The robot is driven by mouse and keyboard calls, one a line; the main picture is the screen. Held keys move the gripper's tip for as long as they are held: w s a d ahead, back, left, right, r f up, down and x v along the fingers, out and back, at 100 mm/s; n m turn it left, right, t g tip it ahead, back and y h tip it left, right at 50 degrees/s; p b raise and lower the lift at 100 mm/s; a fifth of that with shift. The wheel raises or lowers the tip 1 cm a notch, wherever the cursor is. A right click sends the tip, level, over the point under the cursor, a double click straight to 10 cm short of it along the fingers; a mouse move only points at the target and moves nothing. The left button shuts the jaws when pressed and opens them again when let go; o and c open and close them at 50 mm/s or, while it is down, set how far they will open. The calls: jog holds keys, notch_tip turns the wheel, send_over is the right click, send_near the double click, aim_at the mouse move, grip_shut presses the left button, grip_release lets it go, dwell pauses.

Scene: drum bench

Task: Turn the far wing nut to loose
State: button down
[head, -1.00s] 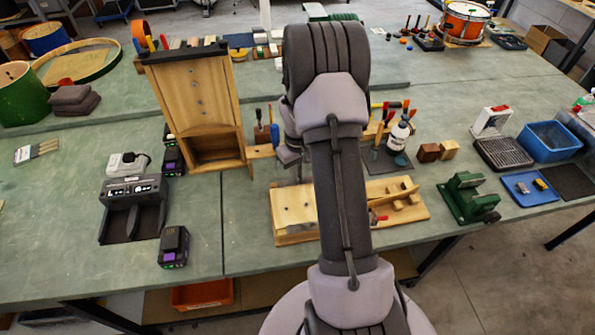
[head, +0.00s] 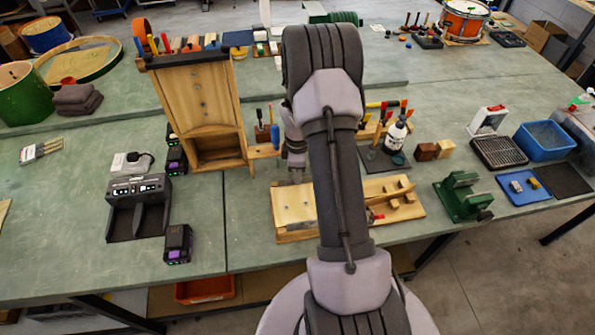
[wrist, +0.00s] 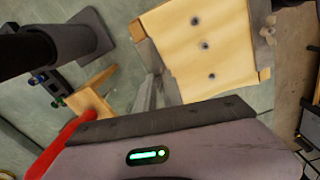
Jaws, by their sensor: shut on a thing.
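My gripper (head: 293,178) is low at the far edge of a pale wooden fixture board (head: 292,206), partly hidden behind my arm in the head view. In the wrist view the grey fingers of my gripper (wrist: 158,92) are beside the wooden board (wrist: 205,50), which has several dark holes or screw heads on its face. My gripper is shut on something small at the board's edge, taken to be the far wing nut. The wing nut itself is hidden by the fingers, so its angle cannot be told.
A tall wooden frame (head: 203,115) stands left of my gripper. A tool rack with a red-handled tool (wrist: 65,140) is close by. A white bottle (head: 396,134) stands to the right. A green vise (head: 463,197) is further right.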

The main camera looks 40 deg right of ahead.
jog(key=n+p, duration=0.1)
jog(key=n, duration=0.5)
jog(key=shift+p, duration=0.35)
jog(key=shift+n, duration=0.4)
jog(key=c, duration=1.5)
grip_release()
jog(key=shift+o, duration=0.2)
notch_tip(320, 180, up, 17)
jog(key=p, duration=0.3)
jog(key=shift+r, duration=0.2)
